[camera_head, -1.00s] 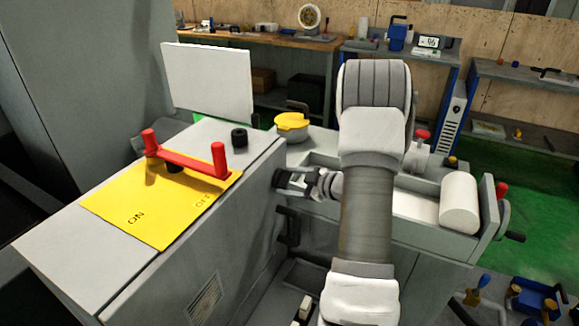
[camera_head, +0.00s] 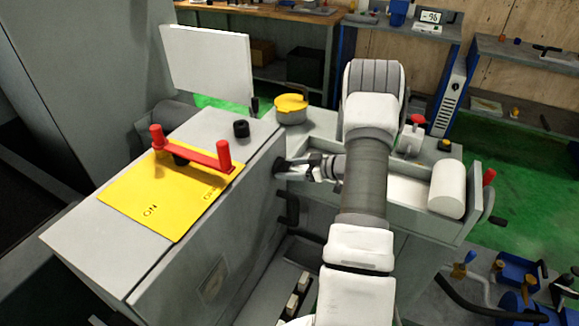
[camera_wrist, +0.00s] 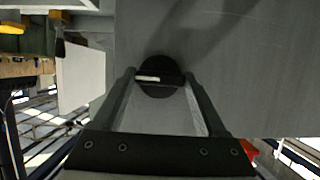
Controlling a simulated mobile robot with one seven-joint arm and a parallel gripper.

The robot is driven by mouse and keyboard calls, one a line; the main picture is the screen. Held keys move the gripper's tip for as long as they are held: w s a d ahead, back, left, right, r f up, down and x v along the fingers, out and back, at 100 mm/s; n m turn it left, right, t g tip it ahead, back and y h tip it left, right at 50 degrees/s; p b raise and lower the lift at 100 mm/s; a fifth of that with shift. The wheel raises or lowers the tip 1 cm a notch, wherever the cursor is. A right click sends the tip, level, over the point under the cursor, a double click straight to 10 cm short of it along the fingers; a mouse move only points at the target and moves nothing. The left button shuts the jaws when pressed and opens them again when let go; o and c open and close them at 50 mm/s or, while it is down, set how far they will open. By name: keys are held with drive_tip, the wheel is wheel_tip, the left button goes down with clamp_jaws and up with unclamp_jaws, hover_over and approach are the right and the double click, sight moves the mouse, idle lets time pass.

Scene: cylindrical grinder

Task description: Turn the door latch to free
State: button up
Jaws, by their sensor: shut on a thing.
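The door latch (camera_wrist: 160,68) is a round black knob with a short pale bar across it, on a flat grey panel in the wrist view. My gripper (camera_wrist: 160,79) has one finger on each side of the knob, and its fingertips are shut on it. The pale bar lies roughly crosswise between the fingertips. In the head view my gripper (camera_head: 286,169) reaches left to the side of the grey cabinet (camera_head: 245,205). The latch is mostly hidden there by the fingers.
A yellow plate (camera_head: 165,195) with a red handle (camera_head: 190,152) lies on the cabinet top, near a black knob (camera_head: 241,129). A white panel (camera_head: 210,62) stands behind. A white cylinder (camera_head: 448,188) lies in the machine bed right of my arm.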

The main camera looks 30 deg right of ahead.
drive_tip(key=o, duration=1.3)
drive_tip(key=v, duration=1.7)
drive_tip(key=shift+s, duration=0.25)
